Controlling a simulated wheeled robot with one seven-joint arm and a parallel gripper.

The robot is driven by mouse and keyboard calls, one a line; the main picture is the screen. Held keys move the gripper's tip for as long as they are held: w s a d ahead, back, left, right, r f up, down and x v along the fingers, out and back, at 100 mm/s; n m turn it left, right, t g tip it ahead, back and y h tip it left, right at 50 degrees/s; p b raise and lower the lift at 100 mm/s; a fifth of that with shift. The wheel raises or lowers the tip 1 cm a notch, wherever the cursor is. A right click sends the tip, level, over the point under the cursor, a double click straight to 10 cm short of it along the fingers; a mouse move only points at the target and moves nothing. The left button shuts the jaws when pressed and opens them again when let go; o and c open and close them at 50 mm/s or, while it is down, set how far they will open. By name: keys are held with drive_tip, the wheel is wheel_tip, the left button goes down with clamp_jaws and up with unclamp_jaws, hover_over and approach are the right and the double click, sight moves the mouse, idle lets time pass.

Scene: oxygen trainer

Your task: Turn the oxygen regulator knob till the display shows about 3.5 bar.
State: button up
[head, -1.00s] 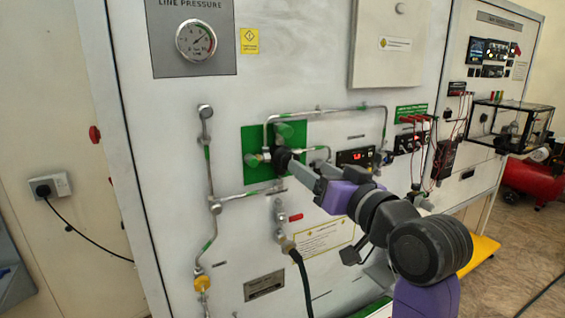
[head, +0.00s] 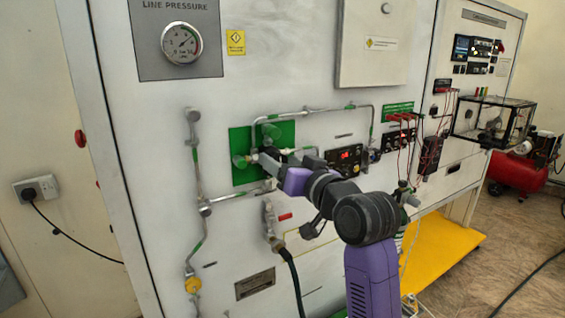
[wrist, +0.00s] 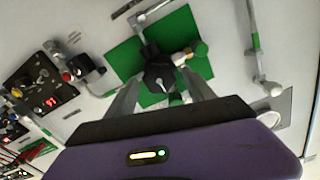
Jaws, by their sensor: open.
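The black regulator knob (wrist: 158,74) shows in the wrist view in front of a green plate (wrist: 122,62). In the head view the knob is mostly hidden behind my gripper (head: 264,158), at the green plate (head: 242,140). My gripper (wrist: 160,86) is open, its two grey fingers to the left and right of the knob. I cannot tell whether they touch it. The display (head: 346,154) has small red digits, too small to read; it also shows tilted in the wrist view (wrist: 50,103).
Metal pipes (head: 197,160) run around the green plate. A line pressure gauge (head: 181,41) is at upper left. A hose (head: 292,275) hangs below the plate. Red leads (head: 408,117) and a clear box (head: 493,122) are to the right.

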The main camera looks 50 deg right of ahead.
clamp_jaws()
drive_tip(key=shift+m, duration=0.3)
drive_tip(key=m+p, duration=0.2)
drive_tip(key=shift+r+m, duration=0.1)
drive_tip(key=shift+m, duration=0.3)
drive_tip(key=m+p, duration=0.2)
drive_tip(key=m, duration=0.1)
drive_tip(key=shift+d+m, duration=0.1)
drive_tip(key=shift+m, duration=0.2)
drive_tip(key=shift+s+d+f+m+p, duration=0.15)
drive_tip(key=shift+m+p, duration=0.6)
drive_tip(key=shift+m, duration=0.9)
drive_tip(key=shift+w+a+f+m+p, duration=0.15)
drive_tip(key=shift+m+p, duration=0.55)
drive_tip(key=shift+m, duration=0.95)
drive_tip(key=shift+s+d, duration=0.1)
